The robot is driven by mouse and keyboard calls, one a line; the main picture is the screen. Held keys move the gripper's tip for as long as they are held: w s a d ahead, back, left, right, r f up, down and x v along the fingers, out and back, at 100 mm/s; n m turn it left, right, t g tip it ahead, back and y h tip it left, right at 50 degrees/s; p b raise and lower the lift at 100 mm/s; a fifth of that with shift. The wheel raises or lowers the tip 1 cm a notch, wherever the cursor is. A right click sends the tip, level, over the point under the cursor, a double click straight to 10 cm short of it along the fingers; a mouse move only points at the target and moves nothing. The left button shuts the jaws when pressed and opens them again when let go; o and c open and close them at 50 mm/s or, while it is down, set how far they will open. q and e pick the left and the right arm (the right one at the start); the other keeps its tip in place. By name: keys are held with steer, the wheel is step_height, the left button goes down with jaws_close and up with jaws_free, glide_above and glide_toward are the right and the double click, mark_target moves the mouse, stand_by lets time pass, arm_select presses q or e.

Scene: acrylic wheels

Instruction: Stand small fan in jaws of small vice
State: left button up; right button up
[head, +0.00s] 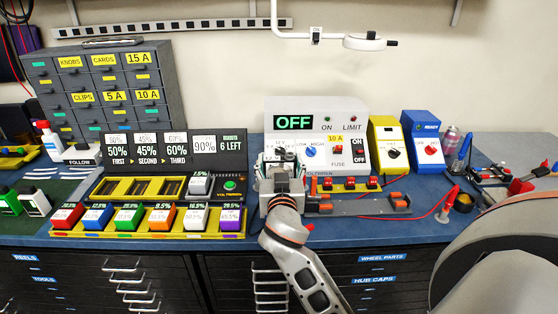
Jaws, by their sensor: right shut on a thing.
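My right gripper (281,170) is over the blue bench, in front of the power box marked OFF. Its arm comes up from the bottom middle. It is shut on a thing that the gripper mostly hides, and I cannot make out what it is. I cannot pick out the small fan. A low grey fixture with orange blocks (397,198) lies just right of the gripper; I cannot tell whether it is the small vice. Red-handled tools (520,187) sit at the far right, too small to identify. My left gripper is not in view.
The power box (340,120) stands behind the gripper, with a yellow box (387,146) and a blue box (422,140) to its right. A yellow rack (150,190) with several coloured blocks lies left. Red leads cross the right side. Some bare blue bench (400,232) shows in front.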

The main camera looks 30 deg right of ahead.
steer(key=shift+f, duration=0.1)
step_height(320, 180, down, 4)
steer(key=b, duration=0.3)
steer(key=shift+b, duration=0.3)
steer(key=shift+f+b, duration=0.4)
steer(key=shift+b, duration=0.05)
steer(key=shift+a, duration=0.1)
stand_by(0.6)
steer(key=shift+f+b, duration=1.5)
steer(key=shift+f, duration=0.3)
stand_by(0.6)
steer(key=shift+r, duration=0.25)
stand_by(1.8)
steer(key=o, duration=1.3)
